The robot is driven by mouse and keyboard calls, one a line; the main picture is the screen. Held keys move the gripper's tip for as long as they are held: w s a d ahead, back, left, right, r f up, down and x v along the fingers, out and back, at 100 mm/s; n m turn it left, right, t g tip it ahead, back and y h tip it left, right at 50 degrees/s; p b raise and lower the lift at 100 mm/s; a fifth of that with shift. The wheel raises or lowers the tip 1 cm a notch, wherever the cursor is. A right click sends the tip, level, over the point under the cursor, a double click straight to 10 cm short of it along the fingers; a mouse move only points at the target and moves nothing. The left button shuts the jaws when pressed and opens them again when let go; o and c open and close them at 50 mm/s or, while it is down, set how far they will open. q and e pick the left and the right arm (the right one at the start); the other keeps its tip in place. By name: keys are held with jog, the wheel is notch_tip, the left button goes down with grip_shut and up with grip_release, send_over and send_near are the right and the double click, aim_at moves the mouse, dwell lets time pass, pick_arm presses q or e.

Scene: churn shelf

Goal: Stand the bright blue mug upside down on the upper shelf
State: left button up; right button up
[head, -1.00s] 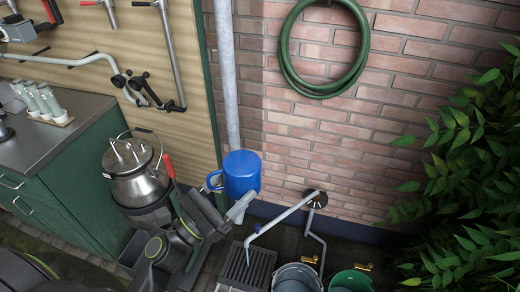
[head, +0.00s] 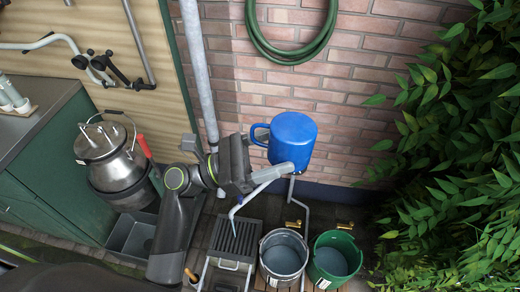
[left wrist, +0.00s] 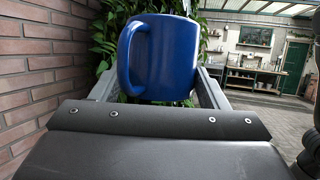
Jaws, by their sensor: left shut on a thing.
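The bright blue mug (head: 294,138) is in the air in front of the brick wall in the head view. A smooth closed end appears to face up, and its handle points left. My left gripper (head: 280,168) is shut on it, with a light finger across its lower side. In the left wrist view the mug (left wrist: 172,55) sits between the two fingers (left wrist: 160,88), handle at left; its lower edge is partly hidden. My right gripper is not in view. I cannot make out the upper shelf for certain.
A steel churn (head: 112,160) stands at left by the green cabinet (head: 60,180). Below the mug are a grate (head: 235,240), a grey bucket (head: 283,258) and a green bucket (head: 335,258). A hose (head: 290,45) hangs on the wall; leafy plants (head: 455,150) fill the right.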

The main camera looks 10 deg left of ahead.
aim_at(274, 152)
pick_arm(q)
jog(key=shift+w+d+f+m+g+h, duration=0.7)
jog(key=shift+w+d+f+m+g, duration=1.45)
jog(key=shift+g, duration=2.25)
jog(key=s+a+r+n+t+y, duration=0.4)
jog(key=s+a+r+n+t, duration=0.35)
jog(key=t, duration=0.75)
jog(key=w+f+m+g+h, duration=0.1)
jog(key=g, duration=0.2)
jog(key=w+d+m+g+h, duration=0.1)
jog(key=m+g, duration=0.1)
jog(key=g, duration=0.2)
jog(key=w+f+m+g+h, duration=0.1)
jog(key=m+g, duration=0.1)
jog(key=g, duration=0.1)
jog(key=shift+w+d+f+h, duration=0.15)
jog(key=shift+w+f+h, duration=0.15)
jog(key=shift+h, duration=0.1)
notch_tip(274, 152, down, 5)
jog(key=w+d+m+g+y, duration=0.2)
jog(key=m+g, duration=0.5)
jog(key=g, duration=0.6)
jog(key=shift+w+d+f+g, duration=0.2)
jog(key=shift+w+d+g, duration=0.1)
jog(key=shift+d, duration=0.15)
